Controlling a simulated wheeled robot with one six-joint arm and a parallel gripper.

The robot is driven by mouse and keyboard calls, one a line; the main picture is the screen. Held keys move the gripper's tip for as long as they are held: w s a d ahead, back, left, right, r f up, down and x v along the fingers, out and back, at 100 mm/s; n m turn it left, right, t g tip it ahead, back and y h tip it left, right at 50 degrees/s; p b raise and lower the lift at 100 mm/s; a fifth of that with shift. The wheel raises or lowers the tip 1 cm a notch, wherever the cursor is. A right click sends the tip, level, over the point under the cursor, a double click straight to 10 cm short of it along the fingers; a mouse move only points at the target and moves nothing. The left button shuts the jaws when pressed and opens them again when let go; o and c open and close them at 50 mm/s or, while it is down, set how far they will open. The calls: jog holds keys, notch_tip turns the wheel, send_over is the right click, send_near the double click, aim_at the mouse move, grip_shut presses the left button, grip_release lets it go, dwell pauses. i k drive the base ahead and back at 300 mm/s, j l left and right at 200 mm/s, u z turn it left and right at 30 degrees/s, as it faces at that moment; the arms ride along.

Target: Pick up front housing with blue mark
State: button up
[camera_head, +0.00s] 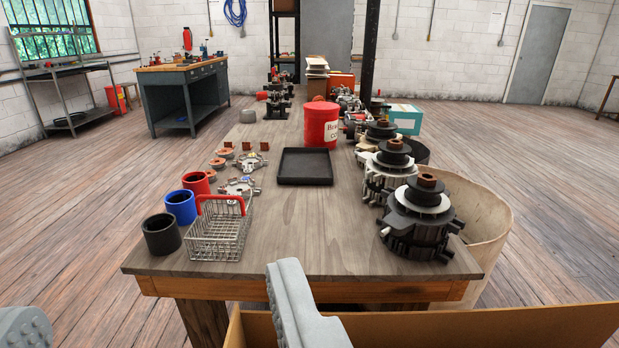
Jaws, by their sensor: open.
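Two flat silvery housing-like parts lie on the left half of the wooden workbench (300,225). The nearer one (238,187) lies behind the wire basket and seems to carry a small bluish spot. The farther one (250,163) has small coloured spots too. They are too small here to tell for certain which has the blue mark. My gripper (155,303) is open and empty at the bottom of the view, in front of the bench and well short of both parts. Only parts of its two grey fingers show.
A wire basket (219,236) with a red handle and black (161,236), blue (181,207) and red (196,183) cups stand front left. A black tray (305,167) and red tub (321,124) are mid-bench. Alternators (418,222) line the right. A cardboard box (480,325) edge is below.

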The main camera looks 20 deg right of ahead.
aim_at(246, 184)
jog(key=i+z, duration=0.1)
jog(key=j+z, duration=0.15)
jog(key=j, duration=0.75)
jog(key=k+j+z, duration=0.2)
jog(key=j, duration=0.65)
jog(key=i+j+z, duration=0.4)
jog(key=i+j, duration=0.45)
jog(key=j, duration=0.15)
jog(key=i+j+z, duration=0.1)
jog(key=i, duration=0.55)
